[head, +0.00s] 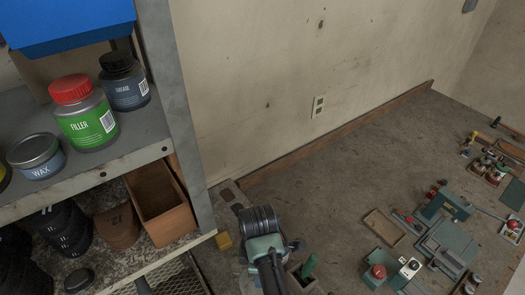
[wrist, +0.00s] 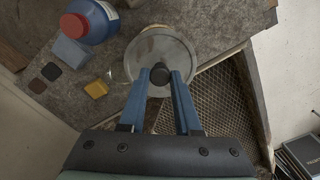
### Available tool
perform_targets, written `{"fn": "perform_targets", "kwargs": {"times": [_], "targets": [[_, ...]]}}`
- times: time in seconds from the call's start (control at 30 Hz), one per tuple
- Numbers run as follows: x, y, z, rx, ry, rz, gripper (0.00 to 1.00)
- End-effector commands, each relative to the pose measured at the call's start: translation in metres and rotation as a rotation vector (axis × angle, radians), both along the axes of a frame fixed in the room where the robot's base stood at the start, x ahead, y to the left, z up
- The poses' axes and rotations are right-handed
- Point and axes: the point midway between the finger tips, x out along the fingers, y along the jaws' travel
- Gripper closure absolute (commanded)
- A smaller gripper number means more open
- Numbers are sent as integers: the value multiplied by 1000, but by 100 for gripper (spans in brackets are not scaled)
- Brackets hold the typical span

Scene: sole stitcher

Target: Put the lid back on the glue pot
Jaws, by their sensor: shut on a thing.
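My gripper (wrist: 160,77) shows in the wrist view with its two blue fingers closed on the dark knob of a round, pale grey lid (wrist: 150,47). The lid appears flat and covers part of the grey bench near its edge. A faint clear rim shows at the lid's left side; I cannot tell whether it belongs to the glue pot. The pot itself is not clearly seen, and whatever is under the lid is hidden. In the head view my arm comes in at the bottom middle, and I cannot make out the fingers or lid there.
A blue bottle with a red cap (wrist: 74,25), a blue-grey block (wrist: 70,50) and a yellow block (wrist: 96,88) stand left of the lid on the bench (wrist: 40,112). A mesh shelf (wrist: 205,95) lies lower, right. In the head view, a shelf post (head: 186,110) rises left of my arm.

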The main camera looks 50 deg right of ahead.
Motion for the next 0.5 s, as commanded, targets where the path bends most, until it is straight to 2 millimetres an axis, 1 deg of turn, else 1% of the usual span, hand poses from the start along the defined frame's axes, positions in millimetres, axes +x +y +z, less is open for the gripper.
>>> {"fn": "perform_targets", "kwargs": {"times": [0.03,0.17,0.5], "targets": [[1,0,2,2,2,0,100],[2,-1,-3,2,1,-1,100],[2,-1,-33,2,1,-1,100]]}}
